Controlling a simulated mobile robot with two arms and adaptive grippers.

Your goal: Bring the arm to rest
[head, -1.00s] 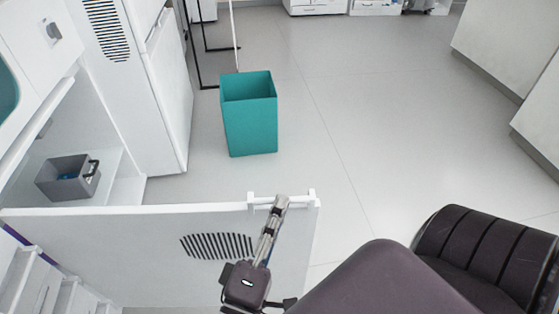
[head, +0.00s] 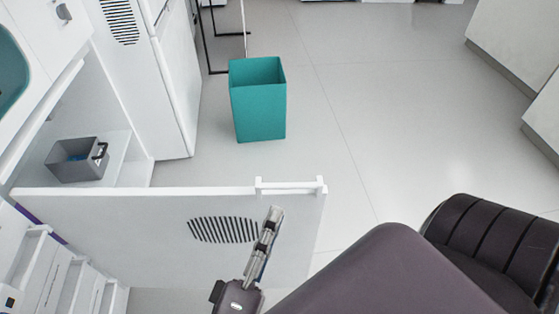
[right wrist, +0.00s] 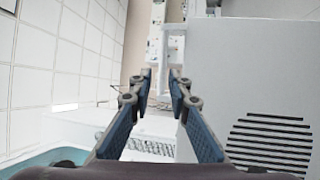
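My right gripper (head: 275,212) is in front of the open white cabinet door (head: 160,225), just below the door's white bar handle (head: 290,188) in the head view, and looks apart from it. In the right wrist view its two fingers (right wrist: 161,75) stand apart with nothing held between them. The door with its dark vent slots (right wrist: 270,140) fills the right side there. My left gripper is not in view.
A grey box (head: 76,160) sits inside the open cabinet at left. A teal bin (head: 258,100) stands on the floor beyond the door. White drawers (head: 50,270) are at lower left. The floor to the right of the bin is clear.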

